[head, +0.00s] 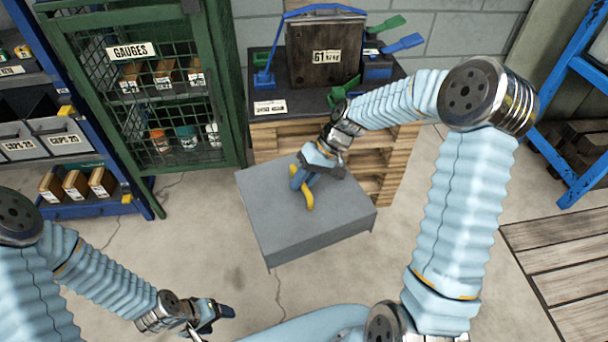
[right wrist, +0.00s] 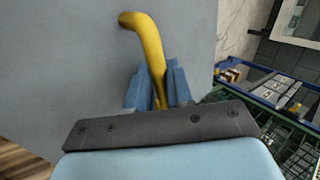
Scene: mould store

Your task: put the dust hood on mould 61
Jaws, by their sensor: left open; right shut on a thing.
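The dust hood (head: 285,215) is a grey box with a yellow handle (head: 308,196) on top. My right gripper (head: 304,184) is shut on that handle; the right wrist view also shows the yellow handle (right wrist: 150,50) between the blue fingers (right wrist: 157,88). The hood is upright in front of the pallet stack and hides part of it; its height above the floor is hard to tell. Mould 61 (head: 312,72) is a dark block labelled 61, standing uncovered on the black top of the stack. My left gripper (head: 213,315) is open and empty, low at the bottom left.
Blue and green clamps (head: 402,43) surround the mould on the stack (head: 265,138). A green mesh gauge cabinet (head: 232,95) stands left, with a blue bin shelf (head: 80,208) beyond it. A blue rack (head: 560,130) and wooden slats (head: 565,270) are right. Floor around the hood is clear.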

